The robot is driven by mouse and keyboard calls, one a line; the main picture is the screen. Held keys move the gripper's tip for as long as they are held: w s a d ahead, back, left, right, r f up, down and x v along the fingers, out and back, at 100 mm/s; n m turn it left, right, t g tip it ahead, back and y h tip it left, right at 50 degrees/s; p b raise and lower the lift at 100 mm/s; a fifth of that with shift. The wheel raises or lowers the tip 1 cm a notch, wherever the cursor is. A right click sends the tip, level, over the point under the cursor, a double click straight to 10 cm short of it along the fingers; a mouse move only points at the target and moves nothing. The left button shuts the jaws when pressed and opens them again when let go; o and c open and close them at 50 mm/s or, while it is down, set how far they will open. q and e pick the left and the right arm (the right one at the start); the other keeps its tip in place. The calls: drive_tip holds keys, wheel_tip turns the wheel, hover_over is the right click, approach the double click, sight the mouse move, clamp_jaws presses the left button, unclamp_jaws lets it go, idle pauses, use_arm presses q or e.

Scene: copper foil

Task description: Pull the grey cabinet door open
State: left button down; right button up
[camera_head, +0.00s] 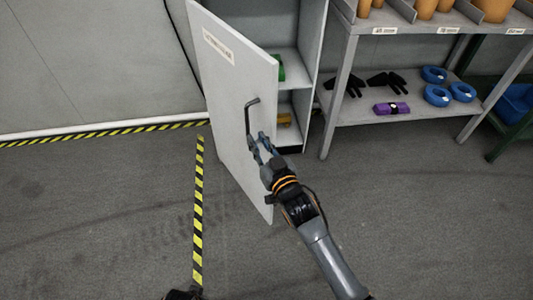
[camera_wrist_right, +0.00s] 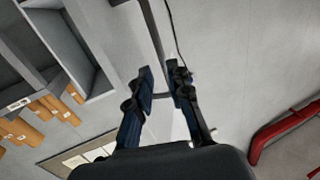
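The grey cabinet door (camera_head: 228,90) stands swung open, out from the cabinet (camera_head: 312,45), with a label near its top. Its dark bent handle (camera_head: 247,118) is on the door face turned to me. My right gripper (camera_head: 261,142) is at the lower end of the handle, close to the door; I cannot tell if it touches. In the right wrist view its two fingers (camera_wrist_right: 163,80) are apart, with nothing clearly gripped between them. A grey bar runs down toward the fingertips there; I cannot tell if it is the handle.
Inside the cabinet are a green item (camera_head: 278,68) and a yellow one (camera_head: 284,119). A shelf rack (camera_head: 400,110) with blue rolls (camera_head: 437,95), black gloves and a purple item (camera_head: 391,108) stands to the right. Yellow-black tape (camera_head: 198,220) marks the floor; the floor left of the door is clear.

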drive_tip(key=v, duration=0.5)
drive_tip(key=shift+c, duration=0.2)
